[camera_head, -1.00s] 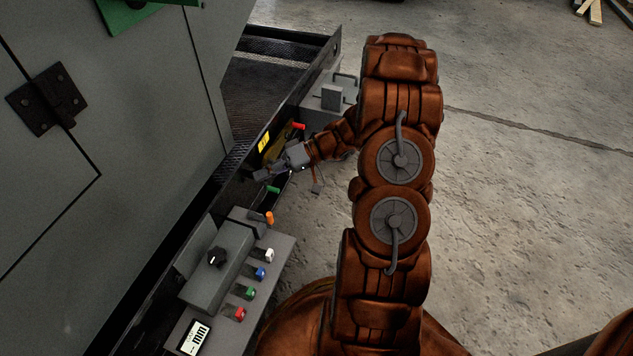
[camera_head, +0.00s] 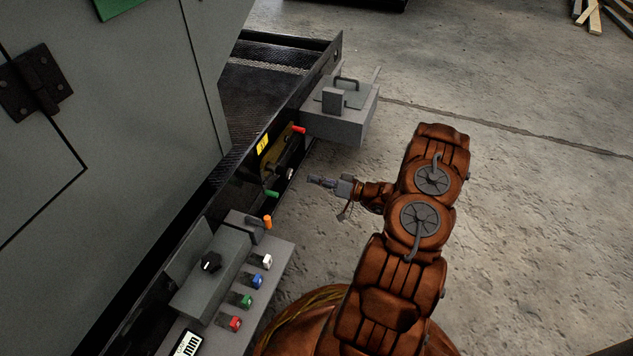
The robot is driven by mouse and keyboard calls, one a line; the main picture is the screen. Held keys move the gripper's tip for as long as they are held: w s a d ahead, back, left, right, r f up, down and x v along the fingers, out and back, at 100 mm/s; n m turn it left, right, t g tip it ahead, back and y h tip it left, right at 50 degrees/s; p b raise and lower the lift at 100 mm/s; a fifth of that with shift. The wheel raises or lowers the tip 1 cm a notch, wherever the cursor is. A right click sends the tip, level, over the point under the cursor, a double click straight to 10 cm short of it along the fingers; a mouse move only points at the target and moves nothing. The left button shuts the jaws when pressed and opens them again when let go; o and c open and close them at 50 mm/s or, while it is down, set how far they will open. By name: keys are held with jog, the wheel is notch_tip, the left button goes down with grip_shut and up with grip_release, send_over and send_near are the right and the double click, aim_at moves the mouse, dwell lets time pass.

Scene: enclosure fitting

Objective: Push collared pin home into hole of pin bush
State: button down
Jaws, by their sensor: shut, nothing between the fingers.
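A small pale grey round end (camera_head: 290,173) shows on the dark side panel of the enclosure, between a red-tipped part and a green-tipped part. It looks like the collared pin, but it is too small to be sure. The pin bush and its hole cannot be told apart from the dark fittings around it, nor can the pin's depth. My gripper (camera_head: 316,181) is to the right of this grey end, apart from it, over the concrete floor. It points left towards the panel, and its fingers are shut and empty.
A red-tipped part (camera_head: 299,130) and a green-tipped part (camera_head: 271,194) stick out near the grey end. A grey box with a handle (camera_head: 340,118) stands behind. A control shelf with coloured knobs (camera_head: 261,276) is in front. The floor (camera_head: 500,210) to the right is clear.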

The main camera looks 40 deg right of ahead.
jog(key=shift+p+x, duration=0.3)
jog(key=shift+x, duration=2.35)
jog(key=shift+p+x, duration=0.35)
jog(key=shift+x, duration=1.15)
jog(key=shift+s, duration=0.1)
jog(key=shift+s, duration=0.2)
send_near(290, 174)
jog(key=v, duration=0.5)
jog(key=shift+w+d+f, duration=0.15)
jog(key=shift+d, duration=0.1)
